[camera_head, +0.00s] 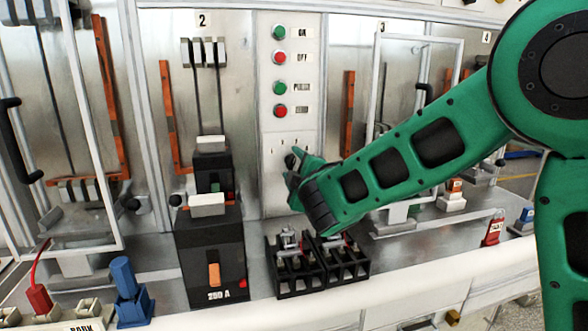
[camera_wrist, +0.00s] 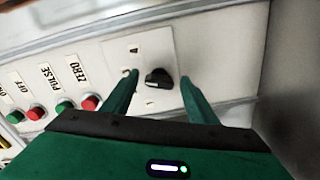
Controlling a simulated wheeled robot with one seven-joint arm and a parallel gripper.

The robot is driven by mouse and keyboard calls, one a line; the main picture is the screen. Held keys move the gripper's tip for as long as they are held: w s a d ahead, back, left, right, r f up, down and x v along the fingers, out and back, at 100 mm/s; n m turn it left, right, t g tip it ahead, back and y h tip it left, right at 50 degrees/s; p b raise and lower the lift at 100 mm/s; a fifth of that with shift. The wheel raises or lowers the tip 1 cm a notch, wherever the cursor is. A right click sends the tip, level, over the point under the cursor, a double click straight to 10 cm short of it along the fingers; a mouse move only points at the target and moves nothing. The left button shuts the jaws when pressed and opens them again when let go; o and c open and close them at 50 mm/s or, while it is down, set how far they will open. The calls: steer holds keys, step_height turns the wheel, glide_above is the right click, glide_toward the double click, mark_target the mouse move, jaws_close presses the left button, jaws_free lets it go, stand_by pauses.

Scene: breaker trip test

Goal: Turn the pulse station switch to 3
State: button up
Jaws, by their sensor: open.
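The pulse station switch is a black rotary knob (camera_wrist: 158,78) on a pale plate with small printed numbers around it. A light mark shows on the knob, but I cannot tell for sure which number it points to. My gripper (camera_wrist: 159,75) is open, with one green finger on each side of the knob. Gaps show between the fingers and the knob in the wrist view. In the head view my gripper (camera_head: 299,172) is at the lower part of the pulse station panel (camera_head: 270,170), and the knob is mostly hidden behind it.
Green and red push buttons (camera_head: 280,87) run up the panel above the switch; they also show left of it in the wrist view (camera_wrist: 64,104). A black breaker (camera_head: 208,260) and black open-topped holders (camera_head: 297,278) stand on the bench below. A framed door (camera_head: 462,70) stands open at right.

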steer(key=v, duration=1)
steer(key=shift+s, duration=0.3)
steer(key=shift+d, duration=0.1)
